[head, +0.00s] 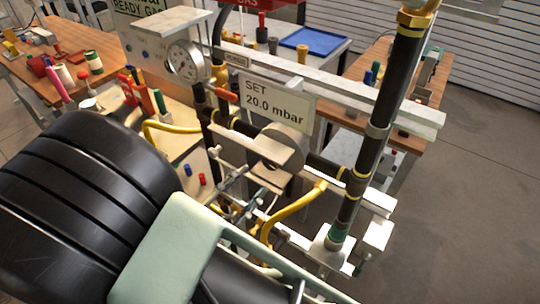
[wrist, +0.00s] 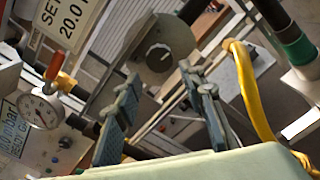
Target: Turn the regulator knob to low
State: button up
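The regulator (head: 284,143) is a grey round body on the dark pipe, below the "SET 20.0 mbar" sign (head: 276,102). In the wrist view, its dark round knob (wrist: 158,57) with a pale pointer mark faces the camera at upper centre. What setting the mark points to cannot be read. My gripper (wrist: 160,77) is open, with its two fingers apart, one to each side below the knob. Nothing is between the fingers, and they appear short of the knob. In the head view, my gripper (head: 256,181) is below and left of the regulator, and the knob cannot be made out.
A yellow hose (wrist: 245,88) curves close to the right finger. A pressure gauge (wrist: 41,110) and an orange valve handle (wrist: 70,86) are to the left. A thick dark pipe (head: 378,115) rises right of the regulator. Benches with small items stand behind.

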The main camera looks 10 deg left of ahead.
aim_at(268, 164)
jog(key=p+x, duration=0.1)
jog(key=x, duration=0.7)
jog(key=shift+s, duration=0.1)
jog(key=shift+c, duration=0.3)
jog(key=c, duration=0.8)
jog(key=shift+n, duration=0.3)
